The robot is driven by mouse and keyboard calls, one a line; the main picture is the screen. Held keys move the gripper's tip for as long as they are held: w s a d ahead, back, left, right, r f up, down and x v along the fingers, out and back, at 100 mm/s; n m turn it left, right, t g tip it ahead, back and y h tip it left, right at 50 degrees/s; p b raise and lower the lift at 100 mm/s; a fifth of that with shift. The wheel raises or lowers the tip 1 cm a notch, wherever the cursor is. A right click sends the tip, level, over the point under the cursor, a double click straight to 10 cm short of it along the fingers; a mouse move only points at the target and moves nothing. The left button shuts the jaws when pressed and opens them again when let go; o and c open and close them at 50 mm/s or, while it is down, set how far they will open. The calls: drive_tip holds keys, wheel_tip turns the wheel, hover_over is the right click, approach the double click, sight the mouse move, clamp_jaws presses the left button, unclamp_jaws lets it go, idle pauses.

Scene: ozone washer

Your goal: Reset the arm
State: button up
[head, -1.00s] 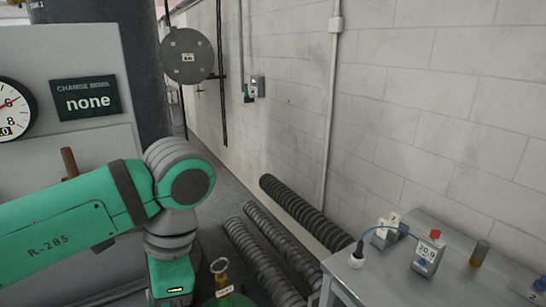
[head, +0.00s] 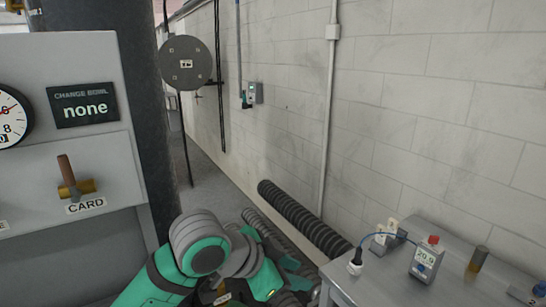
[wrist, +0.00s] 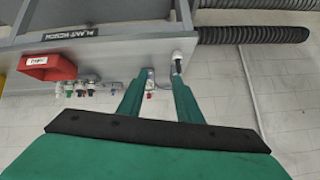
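My green arm is folded low at the bottom middle of the head view, left of the grey bench (head: 385,280). My gripper (wrist: 160,72) shows in the wrist view with its two green fingers apart and nothing between them. Beyond the fingertips are the grey bench edge with a dark label strip (wrist: 71,34) and small devices. My gripper cannot be made out clearly in the head view, where arm links crowd the spot.
A grey panel at the left carries a gauge (head: 10,118), a "none" display (head: 83,105) and a CARD lever (head: 68,178). Ribbed hoses (head: 300,220) lie between my arm and the bench. The bench holds a meter (head: 427,258). A red bin (wrist: 47,67) shows in the wrist view.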

drive_tip(key=w+d+n+t+h, duration=0.5)
drive_tip(key=d+n+t+h, duration=0.1)
drive_tip(key=d+n+t, duration=0.15)
drive_tip(key=s+a+f+n+t+y, duration=0.3)
drive_tip(key=s+f+n+y, duration=0.3)
drive_tip(key=f, duration=0.6)
drive_tip(key=s+a+f+n+t+y, duration=0.3)
drive_tip(key=s+f+n+y, duration=0.35)
drive_tip(key=f, duration=0.55)
drive_tip(key=s+a+f+m+g, duration=0.1)
drive_tip(key=s+a+f+m, duration=0.2)
drive_tip(key=s, duration=1)
drive_tip(key=s+a+f+m+g+y, duration=0.1)
drive_tip(key=s+a+f+m+g, duration=0.1)
drive_tip(key=s, duration=1.2)
drive_tip(key=shift+a+f+m, duration=0.6)
drive_tip(key=shift+f, duration=0.3)
